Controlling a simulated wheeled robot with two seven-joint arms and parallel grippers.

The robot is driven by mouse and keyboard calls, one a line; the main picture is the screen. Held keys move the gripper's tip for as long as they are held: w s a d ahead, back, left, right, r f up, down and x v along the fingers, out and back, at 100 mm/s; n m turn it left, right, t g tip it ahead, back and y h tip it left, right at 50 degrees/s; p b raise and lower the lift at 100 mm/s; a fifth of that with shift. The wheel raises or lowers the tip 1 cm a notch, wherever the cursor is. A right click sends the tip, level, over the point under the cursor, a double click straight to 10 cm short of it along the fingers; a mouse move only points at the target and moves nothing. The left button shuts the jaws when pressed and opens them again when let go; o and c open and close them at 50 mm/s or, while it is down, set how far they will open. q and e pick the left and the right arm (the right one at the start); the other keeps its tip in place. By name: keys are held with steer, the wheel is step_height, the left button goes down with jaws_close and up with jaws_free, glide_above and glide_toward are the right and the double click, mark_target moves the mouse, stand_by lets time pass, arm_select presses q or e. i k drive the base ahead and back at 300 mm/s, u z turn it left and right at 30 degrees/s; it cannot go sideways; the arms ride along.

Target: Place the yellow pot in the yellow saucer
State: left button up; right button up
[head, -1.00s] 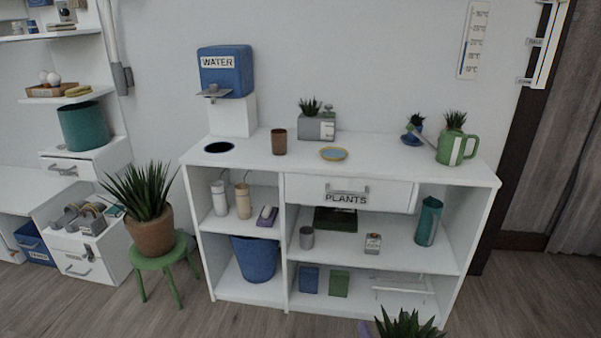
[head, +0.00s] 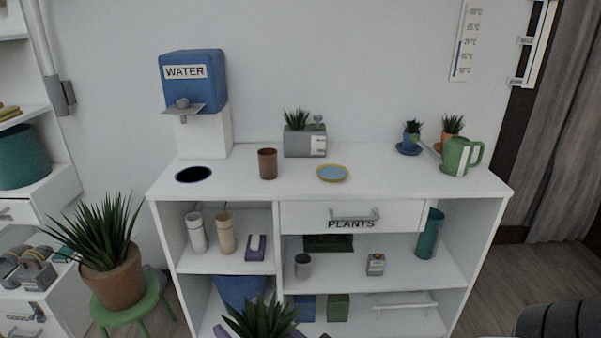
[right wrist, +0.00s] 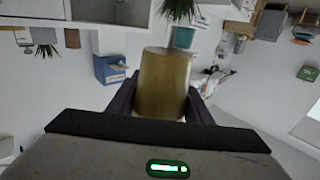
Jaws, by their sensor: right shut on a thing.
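The yellow saucer (head: 332,181), with a yellow rim and pale blue inside, lies empty on the desk top, right of a brown cup. The yellow pot (right wrist: 163,85) shows in the right wrist view between the dark purple fingers of my right gripper (right wrist: 160,100), which is shut on it. Its spiky green plant (head: 262,318) shows at the bottom edge of the head view, in front of the desk and below its top. Purple fingertips of the right gripper (head: 270,333) flank the plant; the pot is hidden there. My left gripper is not in view.
Near the saucer stand the brown cup (head: 268,164), a grey planter (head: 305,143), a blue pot (head: 411,139) on its saucer and a green watering can (head: 458,157). A water dispenser (head: 196,85) stands at the left. The desk top around the saucer is clear.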

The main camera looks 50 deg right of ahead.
mark_target(332, 175)
steer(key=z, duration=0.45)
steer(key=i, duration=0.65)
steer(key=z, duration=0.6)
